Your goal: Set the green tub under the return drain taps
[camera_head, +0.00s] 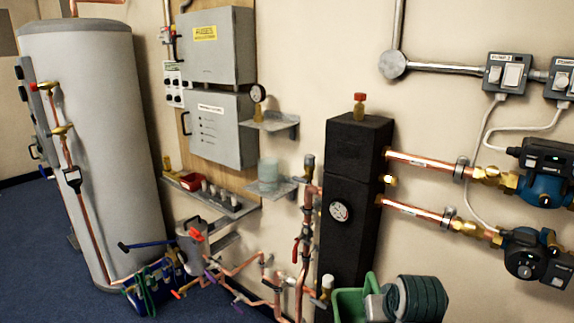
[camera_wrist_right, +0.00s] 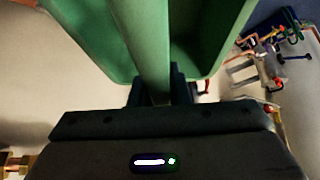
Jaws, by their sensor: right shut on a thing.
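The green tub (camera_head: 349,303) is at the bottom edge of the head view, in front of the black block, partly cut off by the frame. In the right wrist view the tub (camera_wrist_right: 95,30) fills the top of the picture. Copper pipes with small coloured tap levers (camera_head: 210,277) run low along the wall to the left of the tub. Which of them are the return drain taps I cannot tell. My left gripper is not in view.
A tall black block (camera_head: 345,220) with a gauge stands behind the tub. A grey cylinder tank (camera_head: 95,150) is at the left, with a blue tool bag (camera_head: 150,285) on the blue floor. Pumps (camera_head: 530,255) jut from the wall at right.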

